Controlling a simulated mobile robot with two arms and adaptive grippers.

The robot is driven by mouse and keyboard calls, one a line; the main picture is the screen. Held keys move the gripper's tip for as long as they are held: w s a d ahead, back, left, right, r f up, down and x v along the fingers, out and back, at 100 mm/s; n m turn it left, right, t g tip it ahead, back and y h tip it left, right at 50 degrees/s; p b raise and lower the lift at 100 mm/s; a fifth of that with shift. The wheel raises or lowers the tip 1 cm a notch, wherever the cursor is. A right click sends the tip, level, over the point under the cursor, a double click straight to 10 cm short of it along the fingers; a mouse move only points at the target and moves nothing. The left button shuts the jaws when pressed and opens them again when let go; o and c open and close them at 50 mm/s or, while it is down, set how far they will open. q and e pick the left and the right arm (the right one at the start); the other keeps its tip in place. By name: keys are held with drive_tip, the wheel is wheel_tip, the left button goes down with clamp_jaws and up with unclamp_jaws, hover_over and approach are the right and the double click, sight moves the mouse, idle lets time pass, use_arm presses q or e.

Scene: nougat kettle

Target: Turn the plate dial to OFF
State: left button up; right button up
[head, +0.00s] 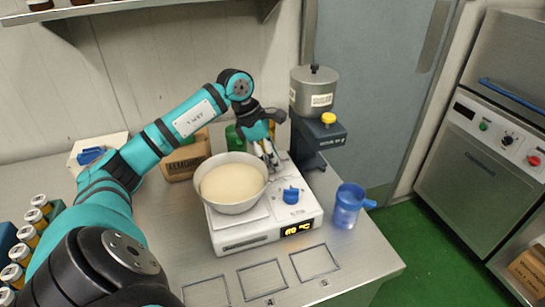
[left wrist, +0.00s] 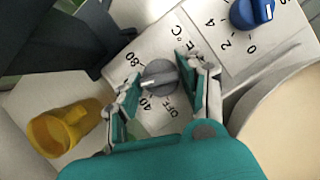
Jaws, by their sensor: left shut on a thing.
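The white hot plate (head: 262,238) stands on the steel counter with a cream-filled bowl (head: 231,207) on it. Its grey plate dial (left wrist: 160,76) shows in the left wrist view, with OFF, 40 and 80 printed around it and °C beside it. The dial's white mark points left, between 40 and 80. A blue dial (head: 291,195), with 0, 2 and 4 markings, is on the front part. My right gripper is out of view.
The bowl's rim is close beside my left gripper. A grey machine with a metal pot (head: 314,90) stands behind right. A blue jug (head: 347,206) is right of the hot plate. A yellow cup (left wrist: 62,128) shows in the wrist view. Marked squares (head: 262,280) in front are empty.

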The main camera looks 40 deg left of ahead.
use_arm(q)
drive_tip(key=shift+n+t+y+b, duration=0.4)
drive_tip(key=shift+n+b, duration=0.4)
drive_tip(key=shift+n, duration=0.4)
drive_tip(key=n, duration=0.2)
drive_tip(key=n+y+b, duration=0.1)
drive_tip(key=n, duration=0.1)
drive_tip(key=shift+d+n+t+y, duration=0.1)
drive_tip(key=shift+n+t+y, duration=0.2)
drive_tip(key=shift+t, duration=0.1)
drive_tip(key=n+y, duration=0.1)
drive_tip(key=n, duration=0.1)
drive_tip(key=n+y+b, duration=0.1)
drive_tip(key=n, duration=0.2)
drive_tip(key=shift+d+r, duration=0.1)
drive_tip(key=shift+d, duration=0.05)
drive_tip(key=n+y, duration=0.1)
drive_tip(key=n, duration=0.4)
drive_tip(key=shift+n+g+y, duration=0.3)
drive_tip(key=shift+g+y, duration=0.1)
drive_tip(key=o, duration=1.2)
drive_tip(key=v, duration=1.2)
drive_tip(key=shift+w+d, duration=0.1)
